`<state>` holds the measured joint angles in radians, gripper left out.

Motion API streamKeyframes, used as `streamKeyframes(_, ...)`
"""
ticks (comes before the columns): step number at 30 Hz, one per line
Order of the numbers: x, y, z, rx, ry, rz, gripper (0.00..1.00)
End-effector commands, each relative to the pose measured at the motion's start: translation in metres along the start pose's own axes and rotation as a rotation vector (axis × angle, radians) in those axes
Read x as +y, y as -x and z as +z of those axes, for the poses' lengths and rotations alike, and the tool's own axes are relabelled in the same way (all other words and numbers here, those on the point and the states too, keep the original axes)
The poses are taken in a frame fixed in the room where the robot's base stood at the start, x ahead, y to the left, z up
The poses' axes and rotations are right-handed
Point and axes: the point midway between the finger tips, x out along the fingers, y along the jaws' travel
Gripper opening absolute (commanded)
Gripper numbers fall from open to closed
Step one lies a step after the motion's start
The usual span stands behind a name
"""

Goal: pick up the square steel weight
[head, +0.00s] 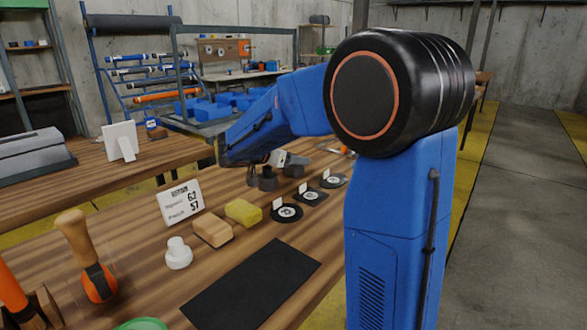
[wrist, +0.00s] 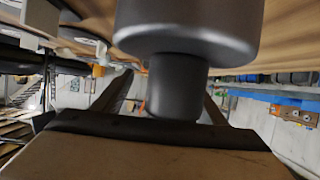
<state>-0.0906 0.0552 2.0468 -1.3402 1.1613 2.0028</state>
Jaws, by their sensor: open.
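Several dark grey steel weights stand close together under my gripper (head: 284,162) in the head view: a front one (head: 267,181), one at the left (head: 252,176) and a blockier one (head: 293,171) at the right. They are too small and partly covered to tell surely which is square. In the wrist view, a large grey weight (wrist: 187,35) with a wide round body and narrower neck fills the middle. Its neck lies between my two open fingers (wrist: 165,100), with no clear contact on either side.
Three dark pads with white labels, a near one (head: 287,213), a middle one (head: 311,196) and a far one (head: 334,182), lie right of the weights. A yellow sponge (head: 243,212), wooden block (head: 212,231), white knob (head: 178,254) and black mat (head: 252,286) are nearer.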

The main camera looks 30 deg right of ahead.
Motion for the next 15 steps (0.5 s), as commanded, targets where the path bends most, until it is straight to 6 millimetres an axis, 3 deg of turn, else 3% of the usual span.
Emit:
streamKeyframes(3,0.0001,-0.0092,0.0003,0.001,0.001,-0.001,0.66)
streamKeyframes(9,-0.0002,-0.0093,0.0003,0.001,0.0,-0.002,0.66)
streamKeyframes(15,-0.0002,-0.0092,0.0003,0.0,0.0,-0.002,0.18)
